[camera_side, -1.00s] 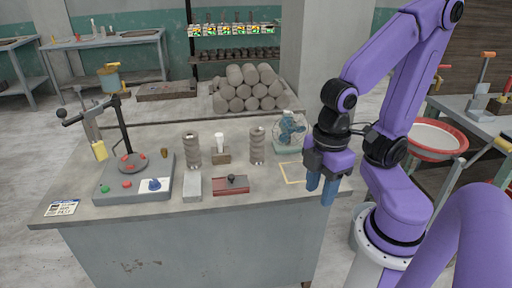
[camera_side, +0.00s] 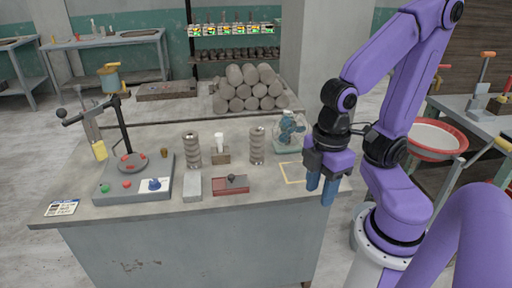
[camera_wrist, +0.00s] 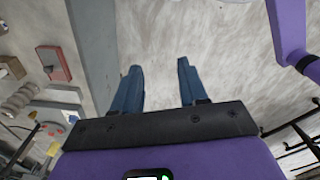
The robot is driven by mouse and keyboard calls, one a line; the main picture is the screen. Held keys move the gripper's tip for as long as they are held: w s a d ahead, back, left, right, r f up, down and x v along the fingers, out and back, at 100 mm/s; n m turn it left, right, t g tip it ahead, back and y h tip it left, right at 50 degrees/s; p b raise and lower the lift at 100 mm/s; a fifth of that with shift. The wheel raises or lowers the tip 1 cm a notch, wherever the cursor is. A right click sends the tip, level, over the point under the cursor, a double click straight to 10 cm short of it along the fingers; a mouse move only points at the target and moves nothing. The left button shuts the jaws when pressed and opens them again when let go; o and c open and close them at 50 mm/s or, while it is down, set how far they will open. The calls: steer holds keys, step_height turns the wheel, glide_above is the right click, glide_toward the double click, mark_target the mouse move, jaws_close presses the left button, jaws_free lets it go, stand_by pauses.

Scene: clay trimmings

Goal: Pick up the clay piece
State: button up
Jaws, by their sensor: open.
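A small brown lump (camera_side: 164,153), which looks like the clay piece, sits on the grey workbench (camera_side: 120,205) just right of the lever device. I cannot make it out for sure in the wrist view. My gripper (camera_side: 321,189) hangs with its blue fingers pointing down at the bench's right front corner, far to the right of the lump. In the wrist view my gripper (camera_wrist: 160,85) has its two fingers apart with nothing between them, and bare floor shows beyond them.
The lever device (camera_side: 132,180) stands at left. A yellow-outlined patch (camera_side: 292,174) is empty.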

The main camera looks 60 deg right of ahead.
steer(key=o, duration=0.9)
steer(key=shift+o, duration=0.2)
steer(key=shift+w, duration=0.1)
steer(key=w+d+f+h, duration=0.2)
steer(key=w+h, duration=0.3)
steer(key=w, duration=0.5)
steer(key=n+t+h, duration=0.3)
steer(key=n+h, duration=0.5)
steer(key=h, duration=0.5)
glide_toward(253, 137)
steer(key=d, duration=0.3)
steer(key=w+d, duration=0.1)
steer(key=d, duration=0.5)
steer(key=shift+w+d+f, duration=0.1)
steer(key=shift+w, duration=0.25)
steer(key=shift+w+d+f, duration=0.1)
steer(key=shift+w+d, duration=0.05)
steer(key=shift+d, duration=1.2)
steer(key=shift+w+d+f, duration=0.1)
steer(key=shift+w+d, duration=0.1)
steer(key=shift+d, duration=1.1)
